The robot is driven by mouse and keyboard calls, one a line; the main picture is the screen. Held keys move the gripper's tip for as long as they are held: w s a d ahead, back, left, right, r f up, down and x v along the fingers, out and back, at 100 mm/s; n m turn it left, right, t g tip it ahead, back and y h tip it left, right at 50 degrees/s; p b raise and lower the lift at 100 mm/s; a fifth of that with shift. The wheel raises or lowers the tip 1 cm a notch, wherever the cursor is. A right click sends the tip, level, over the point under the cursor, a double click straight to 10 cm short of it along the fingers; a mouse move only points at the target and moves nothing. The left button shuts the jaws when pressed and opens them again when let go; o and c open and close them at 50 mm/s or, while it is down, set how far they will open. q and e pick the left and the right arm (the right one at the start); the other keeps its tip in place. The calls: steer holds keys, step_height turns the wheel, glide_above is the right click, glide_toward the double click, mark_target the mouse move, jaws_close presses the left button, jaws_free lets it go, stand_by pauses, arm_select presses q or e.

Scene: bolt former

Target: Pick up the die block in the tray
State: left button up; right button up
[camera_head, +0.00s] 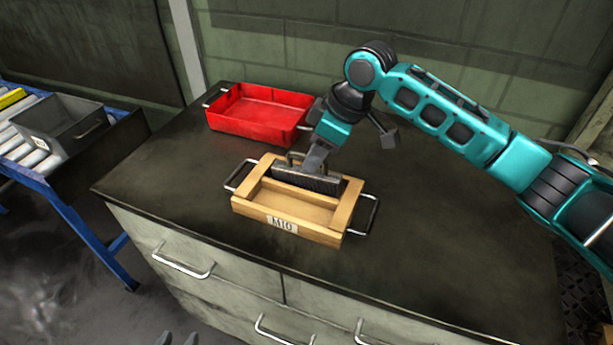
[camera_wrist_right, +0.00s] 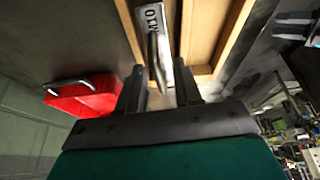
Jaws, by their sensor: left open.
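The die block (camera_head: 308,180) is a dark, wide block in the back part of the wooden tray (camera_head: 290,232), with a metal handle on top. My right gripper (camera_head: 316,164) is right at the block, pointing down over the tray. In the right wrist view its two fingers (camera_wrist_right: 161,92) stand apart, with a thin metal bar (camera_wrist_right: 154,62) between or just beyond them. I cannot tell whether they touch it. The tray's wood also shows there (camera_wrist_right: 203,30). Two grey tips of my left gripper (camera_head: 178,339) show at the bottom edge, apart and empty, away from the tray.
The wooden tray has a white M10 label (camera_head: 283,225) and metal handles at both ends. A red bin (camera_head: 258,120) stands behind it on the dark cabinet top (camera_head: 430,265). A grey bin (camera_head: 66,128) sits on a roller conveyor at the left. The right side of the top is clear.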

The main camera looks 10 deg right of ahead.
mark_target(324, 182)
steer(key=x, duration=0.4)
steer(key=shift+s+f, duration=0.1)
steer(key=shift+f, duration=0.3)
jaws_close()
stand_by(1.0)
steer(key=shift+r, duration=0.2)
